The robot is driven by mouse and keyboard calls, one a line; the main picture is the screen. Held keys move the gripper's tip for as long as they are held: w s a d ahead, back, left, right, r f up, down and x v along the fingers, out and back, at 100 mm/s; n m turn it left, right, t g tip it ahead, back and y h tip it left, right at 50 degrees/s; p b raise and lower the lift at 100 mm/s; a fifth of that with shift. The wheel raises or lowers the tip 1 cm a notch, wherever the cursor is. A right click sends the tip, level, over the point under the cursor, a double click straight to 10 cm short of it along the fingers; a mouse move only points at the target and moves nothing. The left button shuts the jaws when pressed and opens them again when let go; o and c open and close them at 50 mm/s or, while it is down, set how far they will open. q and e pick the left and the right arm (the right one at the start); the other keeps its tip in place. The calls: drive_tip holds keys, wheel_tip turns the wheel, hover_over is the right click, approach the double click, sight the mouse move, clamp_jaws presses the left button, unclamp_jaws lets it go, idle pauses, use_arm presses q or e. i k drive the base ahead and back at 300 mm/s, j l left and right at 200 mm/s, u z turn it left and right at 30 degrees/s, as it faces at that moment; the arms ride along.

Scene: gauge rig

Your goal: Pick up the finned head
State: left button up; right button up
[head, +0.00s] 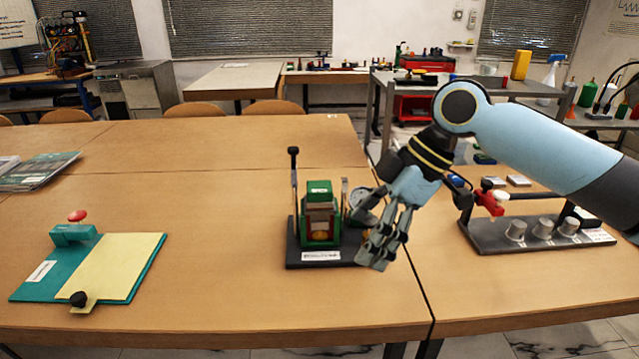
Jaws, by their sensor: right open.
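A small rig stands on the wooden table with a black base (296,258), a dark upright lever at its left and a round dial gauge (361,200) at its right. A green block (319,190) sits upright in the rig, above a darker body with a brass-coloured part low down. It may be the finned head, but fins are too small to make out. My right gripper (375,256) is open, at the rig's right front corner, pointing down. It partly covers the rig's right side; whether it touches is unclear. My left gripper is out of view.
A teal clipboard (32,283) with yellow paper and a red knob lies at the left. A dark fixture (487,238) with several metal knobs and a red clamp stands at the right. Magazines (40,172) lie far left. The table between clipboard and rig is clear.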

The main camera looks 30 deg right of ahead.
sight(317, 190)
drive_tip(key=i+l, duration=0.8)
drive_tip(key=i, duration=0.05)
